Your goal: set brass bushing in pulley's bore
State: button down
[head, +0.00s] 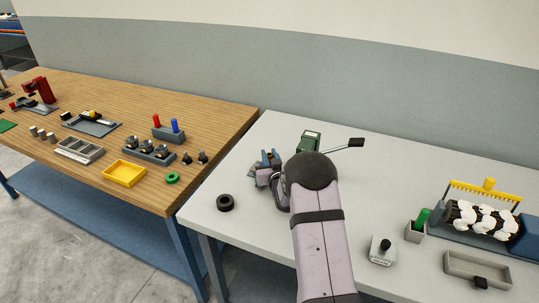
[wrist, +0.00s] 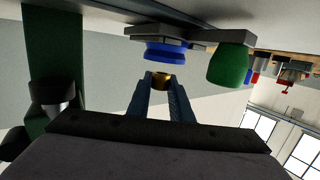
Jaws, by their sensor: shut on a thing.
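The brass bushing (wrist: 162,83) is a small gold ring between the blue fingertips of my gripper (wrist: 161,77) in the wrist view. My gripper is shut on it. A blue round part (wrist: 165,52), which looks like the pulley, sits on a grey base close past the fingertips; a gap shows between it and the bushing. Its bore cannot be made out. In the head view my gripper (head: 266,170) is over the left part of the white table, partly hidden by my arm; the bushing cannot be made out there.
A green knob (wrist: 231,62) stands beside the blue part. A green machine (head: 311,139) with a lever stands behind my arm. A black ring (head: 225,203) lies near the table's left edge. A small knobbed block (head: 382,252) and a grey tray (head: 478,268) are right of my arm.

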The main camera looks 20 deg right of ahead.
jog(key=shift+f+b, duration=0.6)
jog(key=shift+b, duration=0.2)
jog(key=c, duration=1.6)
grip_release()
jog(key=shift+r, duration=0.15)
jog(key=shift+r+p, duration=0.7)
jog(key=shift+p, duration=0.3)
jog(key=b+v, duration=0.3)
jog(key=v, duration=0.9)
jog(key=shift+f, duration=0.2)
jog(key=shift+a, duration=0.15)
